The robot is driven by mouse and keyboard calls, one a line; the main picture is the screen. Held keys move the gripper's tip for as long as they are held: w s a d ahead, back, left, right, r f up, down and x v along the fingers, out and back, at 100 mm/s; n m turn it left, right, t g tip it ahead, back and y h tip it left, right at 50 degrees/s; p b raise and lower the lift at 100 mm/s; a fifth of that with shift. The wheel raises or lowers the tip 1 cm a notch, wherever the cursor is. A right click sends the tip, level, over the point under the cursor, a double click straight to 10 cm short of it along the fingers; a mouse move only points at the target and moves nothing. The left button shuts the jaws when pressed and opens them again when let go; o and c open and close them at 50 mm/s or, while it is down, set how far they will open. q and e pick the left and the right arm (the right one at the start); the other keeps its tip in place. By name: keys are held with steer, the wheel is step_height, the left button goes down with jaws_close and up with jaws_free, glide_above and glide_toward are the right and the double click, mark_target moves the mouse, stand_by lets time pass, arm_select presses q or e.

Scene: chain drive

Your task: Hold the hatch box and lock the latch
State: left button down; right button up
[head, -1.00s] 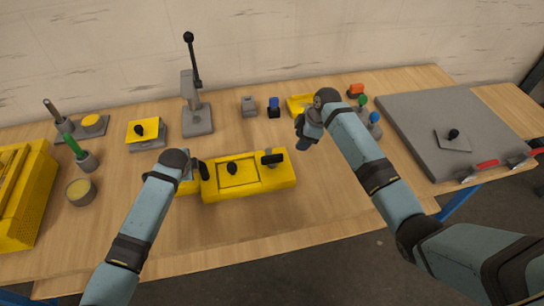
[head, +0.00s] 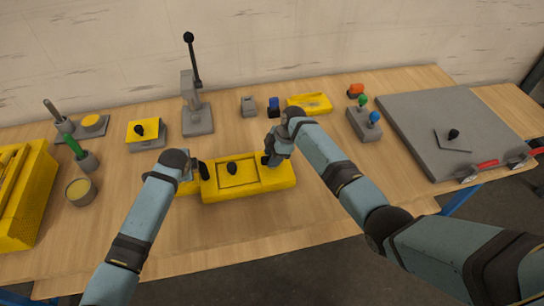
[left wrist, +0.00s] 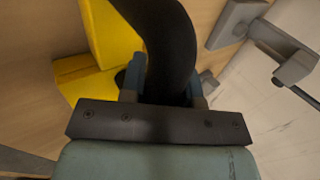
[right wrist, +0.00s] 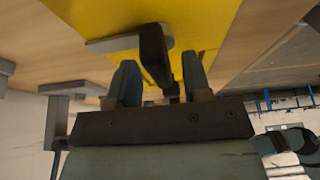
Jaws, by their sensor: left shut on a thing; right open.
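The hatch box (head: 248,192) is a yellow block on the wooden table, with a lid panel and black knob (head: 232,168) on top. Its black upright handle (head: 204,171) stands at the left end. My left gripper is shut on a thick black curved bar (left wrist: 165,40), apparently that handle; its fingers (left wrist: 168,85) show at both sides. My right gripper (head: 271,156) is over the box's right end, at the black latch, which it mostly hides in the head view. In the right wrist view the black latch bar (right wrist: 154,52) stands between the open fingers (right wrist: 159,78).
A grey lever press (head: 198,118) and a yellow-topped block with a knob (head: 143,130) stand behind the box. A yellow tray (head: 309,104) and a grey block with green and blue knobs (head: 366,124) lie behind right. A large grey panel (head: 425,115) is at right.

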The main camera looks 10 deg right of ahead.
steer(key=shift+a+f, duration=0.1)
steer(key=shift+f, duration=0.2)
jaws_close()
